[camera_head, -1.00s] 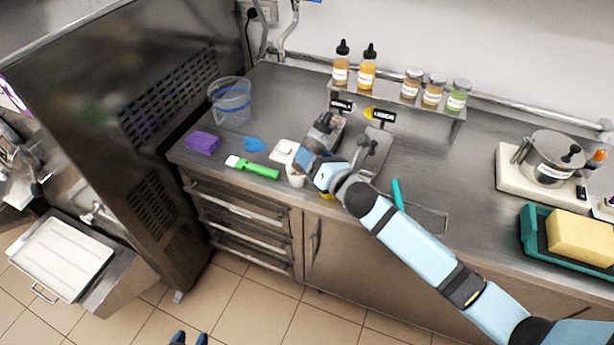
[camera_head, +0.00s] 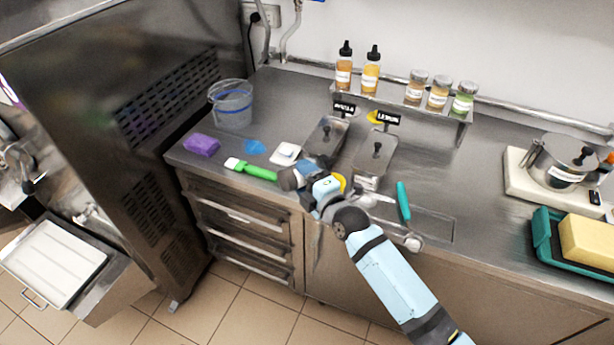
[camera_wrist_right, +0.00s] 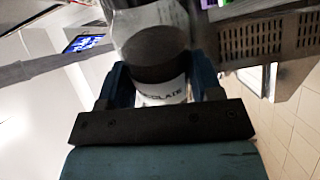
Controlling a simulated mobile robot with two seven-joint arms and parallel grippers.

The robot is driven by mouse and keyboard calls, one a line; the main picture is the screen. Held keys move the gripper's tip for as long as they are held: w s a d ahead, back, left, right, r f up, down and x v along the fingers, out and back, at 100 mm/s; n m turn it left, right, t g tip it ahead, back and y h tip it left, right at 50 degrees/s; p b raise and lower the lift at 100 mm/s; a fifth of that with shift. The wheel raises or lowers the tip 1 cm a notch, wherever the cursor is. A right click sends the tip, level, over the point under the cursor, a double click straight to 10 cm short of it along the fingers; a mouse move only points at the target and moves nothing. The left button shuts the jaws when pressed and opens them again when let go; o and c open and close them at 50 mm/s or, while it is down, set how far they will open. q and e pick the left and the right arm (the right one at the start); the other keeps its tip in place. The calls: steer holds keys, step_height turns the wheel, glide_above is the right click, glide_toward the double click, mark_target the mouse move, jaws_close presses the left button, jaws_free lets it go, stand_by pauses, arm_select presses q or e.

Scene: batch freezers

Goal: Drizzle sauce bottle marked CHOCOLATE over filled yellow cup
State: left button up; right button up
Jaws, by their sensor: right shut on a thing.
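My right gripper (camera_head: 303,178) is shut on the chocolate sauce bottle (camera_head: 288,179), near the counter's front edge. In the right wrist view the bottle (camera_wrist_right: 158,62) sits between the two fingers (camera_wrist_right: 163,88), with dark contents and a white label on which "COLATE" partly reads. The wrist view is strongly turned, so the gripper is tilted. The yellow cup (camera_head: 341,179) shows only as a small yellow patch just right of the gripper, mostly hidden behind it. I cannot tell its filling, or whether sauce is flowing. My left gripper is not in view.
A green-handled spatula (camera_head: 250,169), a white dish (camera_head: 285,152) and a purple block (camera_head: 201,145) lie left of the gripper. A shelf (camera_head: 400,103) holds bottles and jars. A teal tool (camera_head: 403,202) lies right.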

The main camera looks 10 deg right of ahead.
steer(key=shift+f+m, duration=0.45)
steer(key=shift+m, duration=0.55)
steer(key=r+m+p, duration=0.1)
steer(key=r+p, duration=0.1)
steer(key=d+r+m+p, duration=0.1)
steer(key=shift+w+d+r+m, duration=0.1)
steer(key=shift+w+r+m, duration=0.1)
steer(key=shift+w+m, duration=0.1)
steer(key=shift+w+d+r+m+p, duration=0.15)
steer(key=shift+d+r+m+p, duration=0.15)
steer(key=shift+r+m+p, duration=0.35)
steer(key=shift+d+m, duration=0.1)
steer(key=shift+m, duration=0.35)
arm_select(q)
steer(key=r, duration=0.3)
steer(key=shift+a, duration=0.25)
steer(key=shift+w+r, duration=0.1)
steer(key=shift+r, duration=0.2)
arm_select(e)
steer(key=n+p, duration=0.1)
steer(key=n, duration=0.1)
steer(key=shift+n, duration=0.4)
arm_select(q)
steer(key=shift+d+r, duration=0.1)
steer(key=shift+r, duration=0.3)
arm_select(e)
steer(key=shift+n, duration=0.5)
